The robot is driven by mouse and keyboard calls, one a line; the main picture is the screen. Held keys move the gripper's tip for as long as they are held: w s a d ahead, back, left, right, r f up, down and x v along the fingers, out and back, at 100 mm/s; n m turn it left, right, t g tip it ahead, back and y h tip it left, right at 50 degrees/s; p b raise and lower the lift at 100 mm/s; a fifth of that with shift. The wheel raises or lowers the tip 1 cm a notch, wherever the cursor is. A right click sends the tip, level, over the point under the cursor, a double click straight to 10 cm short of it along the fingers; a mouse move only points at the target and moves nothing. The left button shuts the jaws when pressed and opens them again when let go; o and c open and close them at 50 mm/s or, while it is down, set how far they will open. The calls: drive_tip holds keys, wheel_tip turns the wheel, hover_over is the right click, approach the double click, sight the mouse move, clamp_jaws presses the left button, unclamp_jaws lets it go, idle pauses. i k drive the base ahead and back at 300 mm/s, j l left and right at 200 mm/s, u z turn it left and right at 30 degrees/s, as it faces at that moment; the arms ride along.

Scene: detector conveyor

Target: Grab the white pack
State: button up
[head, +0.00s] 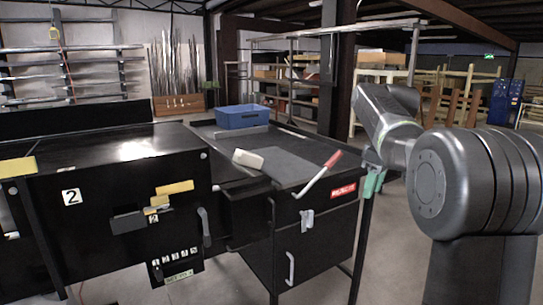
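The white pack (248,159) is a small, pale, box-shaped piece. It lies at the left edge of the dark flat surface (290,168) of the black conveyor unit. My gripper (372,184) shows as a small pale green shape at the end of my arm, beyond the unit's right side. It is to the right of the pack and lower in the picture, clearly apart from it. Its fingers are too small and too much edge-on to tell whether they are open or shut.
A blue bin (242,116) stands behind the pack. A lever with a red handle (333,159) rises at the unit's front right edge. The black detector housing (110,190) marked "2" fills the left. The dark surface right of the pack is clear.

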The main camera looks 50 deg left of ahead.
sight(243, 158)
drive_tip(key=i+u, duration=0.25)
drive_tip(key=i, duration=0.35)
drive_tip(key=i+l+u, duration=0.15)
drive_tip(key=i+u, duration=0.15)
drive_tip(key=i, duration=0.25)
drive_tip(key=i+l+u, duration=0.25)
drive_tip(key=i, duration=0.3)
drive_tip(key=i+j+u, duration=0.25)
drive_tip(key=u, duration=0.15)
drive_tip(key=i+u, duration=0.8)
drive_tip(key=i+l+u, duration=0.1)
drive_tip(key=i+u, duration=0.45)
drive_tip(key=i, duration=0.2)
